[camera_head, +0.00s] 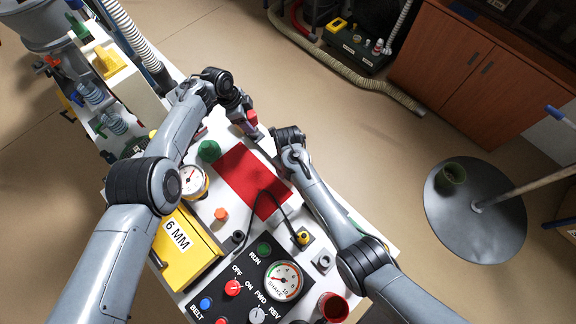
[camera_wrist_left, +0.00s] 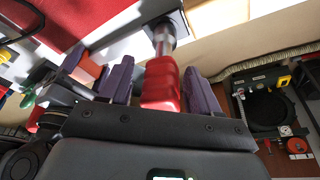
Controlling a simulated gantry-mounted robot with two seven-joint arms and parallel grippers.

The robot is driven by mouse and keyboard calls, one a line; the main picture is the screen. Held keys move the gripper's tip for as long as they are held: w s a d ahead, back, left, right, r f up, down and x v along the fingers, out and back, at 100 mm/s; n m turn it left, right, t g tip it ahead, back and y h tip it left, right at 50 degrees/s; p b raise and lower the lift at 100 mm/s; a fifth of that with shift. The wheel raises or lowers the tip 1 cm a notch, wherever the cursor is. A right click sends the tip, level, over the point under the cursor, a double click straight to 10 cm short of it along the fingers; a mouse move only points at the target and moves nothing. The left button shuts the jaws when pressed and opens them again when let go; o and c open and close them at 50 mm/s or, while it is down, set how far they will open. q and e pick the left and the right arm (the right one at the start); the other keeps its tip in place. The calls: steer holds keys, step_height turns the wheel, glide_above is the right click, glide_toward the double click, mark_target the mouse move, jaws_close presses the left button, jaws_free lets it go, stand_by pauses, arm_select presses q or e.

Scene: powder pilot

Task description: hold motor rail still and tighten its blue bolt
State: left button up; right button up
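My left gripper (camera_head: 246,117) is at the far end of the table. In the left wrist view its two dark purple fingers (camera_wrist_left: 160,84) stand on either side of a red handle (camera_wrist_left: 161,80), with a narrow gap showing at the left. A metal shaft (camera_wrist_left: 163,40) runs from the handle to a dark square block (camera_wrist_left: 174,22). A pale grey bar (camera_wrist_left: 125,33), possibly the motor rail, passes beside it. My right wrist (camera_head: 290,142) is close by on the right; its fingers are hidden. I cannot make out the blue bolt.
A red mat (camera_head: 243,177) lies mid-table. In front are a yellow 6 MM box (camera_head: 196,262), a control panel (camera_head: 240,290) with a gauge, and a red cup (camera_head: 333,307). A green knob (camera_head: 209,151) and a dial (camera_head: 193,181) stand by my left forearm. Floor lies beyond the far edge.

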arm_select(q)
steer(key=shift+o, duration=1)
steer(key=shift+w, duration=0.1)
steer(key=shift+r, duration=0.1)
steer(key=shift+v, duration=0.8)
steer(key=v, duration=1)
steer(key=shift+r, duration=0.15)
steer(key=shift+a, duration=0.1)
steer(key=shift+c, duration=0.3)
